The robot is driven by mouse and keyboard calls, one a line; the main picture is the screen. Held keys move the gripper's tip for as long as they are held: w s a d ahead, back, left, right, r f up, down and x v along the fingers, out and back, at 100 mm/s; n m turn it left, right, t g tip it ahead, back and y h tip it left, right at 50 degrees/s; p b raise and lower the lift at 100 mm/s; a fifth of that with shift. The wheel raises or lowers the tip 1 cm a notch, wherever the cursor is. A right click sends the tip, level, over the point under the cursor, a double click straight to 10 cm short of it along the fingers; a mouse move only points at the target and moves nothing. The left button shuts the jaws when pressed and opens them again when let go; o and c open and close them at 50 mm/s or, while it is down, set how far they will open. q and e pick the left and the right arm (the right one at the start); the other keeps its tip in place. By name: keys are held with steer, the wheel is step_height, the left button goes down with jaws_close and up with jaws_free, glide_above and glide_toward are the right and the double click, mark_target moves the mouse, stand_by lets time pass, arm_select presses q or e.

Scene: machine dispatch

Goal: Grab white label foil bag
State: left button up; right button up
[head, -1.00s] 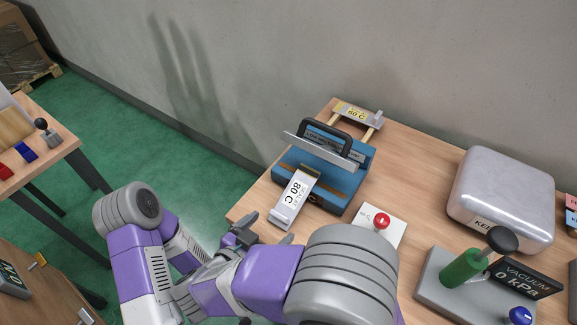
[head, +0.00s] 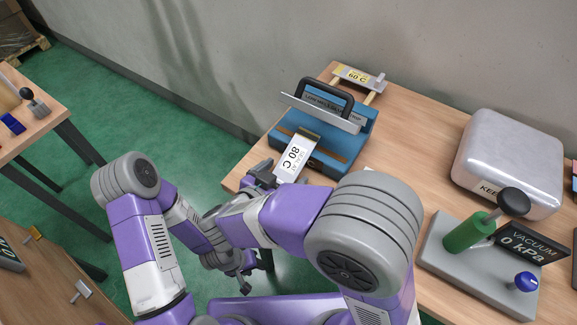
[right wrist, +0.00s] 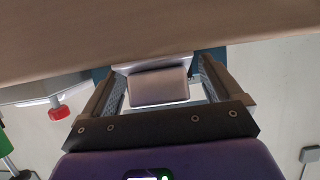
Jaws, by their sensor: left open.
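The white label foil bag (head: 295,156), marked 80 C, sticks out of the front of the blue sealing machine (head: 318,148) and slopes down toward me. My right gripper (head: 278,178) is at the bag's lower end in the head view. In the right wrist view the fingers of my right gripper (right wrist: 160,78) stand apart, one on each side of the bag's pale end (right wrist: 158,88); I see no clear grip on it. The bag's lower tip is partly hidden by the gripper in the head view. My left gripper (head: 245,284) is open and empty, low beside the table.
A bag with a yellow 60 C label (head: 358,76) lies on a rack behind the machine. A silver rounded box (head: 510,160) and a vacuum station with a green lever (head: 468,235) stand to the right. The wall (head: 300,30) is close behind the table.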

steer(key=c, duration=1)
steer(key=shift+r, duration=0.15)
steer(key=shift+c, duration=0.2)
